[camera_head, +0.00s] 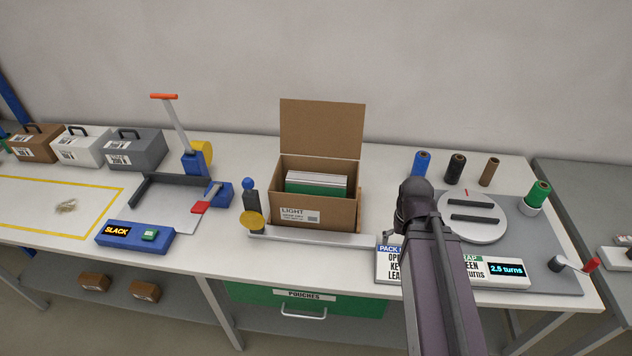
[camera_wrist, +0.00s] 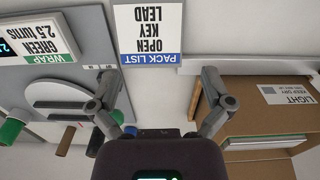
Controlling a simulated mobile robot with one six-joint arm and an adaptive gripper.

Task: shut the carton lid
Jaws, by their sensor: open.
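The brown carton (camera_head: 300,208) stands on the workbench with its label facing front. Its lid (camera_head: 322,128) stands up, open, along the back edge. White and green flat items (camera_head: 316,184) stand inside. In the wrist view, which is upside down, the carton (camera_wrist: 258,95) is at the right with the flat items (camera_wrist: 262,142) in it; I cannot make out the lid clearly there. My gripper (camera_wrist: 157,76) is open and empty, its fingers wide apart, beside the carton. In the head view my arm mostly hides it, to the right of the carton.
A grey rail (camera_head: 325,240) runs along the carton's front, with a dark post and yellow disc (camera_head: 252,219) at its left end. A turntable (camera_head: 473,222) and several coloured rolls stand further right.

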